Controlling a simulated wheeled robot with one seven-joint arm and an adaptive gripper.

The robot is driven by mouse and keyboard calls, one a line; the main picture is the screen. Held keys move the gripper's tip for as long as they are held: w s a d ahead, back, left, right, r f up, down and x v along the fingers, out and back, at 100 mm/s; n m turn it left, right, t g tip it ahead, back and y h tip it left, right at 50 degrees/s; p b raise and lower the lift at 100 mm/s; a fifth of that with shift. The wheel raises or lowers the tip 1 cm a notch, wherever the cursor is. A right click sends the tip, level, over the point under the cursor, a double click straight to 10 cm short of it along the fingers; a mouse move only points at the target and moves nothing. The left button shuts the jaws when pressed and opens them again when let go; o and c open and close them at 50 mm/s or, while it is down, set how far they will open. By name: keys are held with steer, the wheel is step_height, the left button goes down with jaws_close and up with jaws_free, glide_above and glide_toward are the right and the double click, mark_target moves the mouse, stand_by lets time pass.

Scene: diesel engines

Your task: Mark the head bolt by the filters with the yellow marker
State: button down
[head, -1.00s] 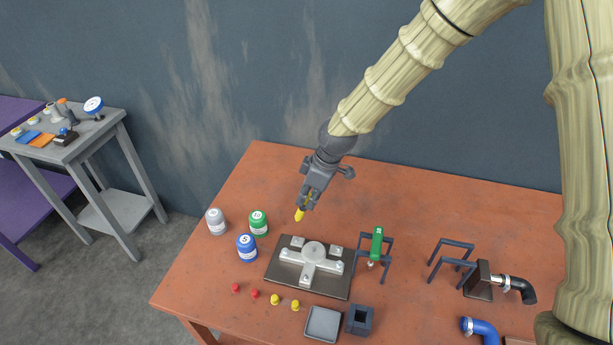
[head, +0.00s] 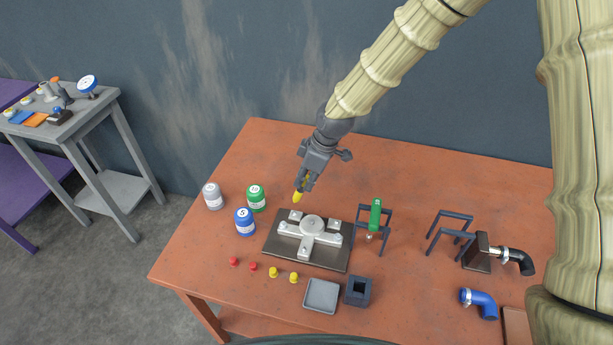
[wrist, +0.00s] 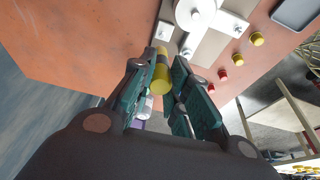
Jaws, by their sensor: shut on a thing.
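My gripper (head: 303,184) is shut on the yellow marker (head: 297,196), which points down with its yellow end lowest. The marker also shows between the fingers in the wrist view (wrist: 162,72). It hangs above the table near the far left edge of the dark plate (head: 275,254); I cannot tell whether its tip touches anything. On the plate sits a grey cross-shaped part (head: 312,229) with small light pads at its ends, including a far left one (head: 296,215). The filters, grey (head: 213,196), green (head: 256,197) and blue (head: 245,222), stand left of the plate.
Red caps (head: 234,261) and yellow caps (head: 273,272) lie in front of the plate. A grey tray (head: 321,296) and dark square holder (head: 358,291) stand at the front. A dark stand with a green tool (head: 375,213) is right of the plate. The back of the table is clear.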

steer(key=shift+w+f, duration=0.25)
steer(key=shift+f, duration=0.6)
steer(key=shift+s+f+b, duration=0.15)
steer(key=shift+f+b, duration=0.45)
steer(key=shift+f, duration=0.7)
steer(key=shift+d+f, duration=0.1)
steer(key=shift+f, duration=0.25)
steer(key=shift+a+f, duration=0.1)
steer(key=shift+a, duration=0.3)
stand_by(1.5)
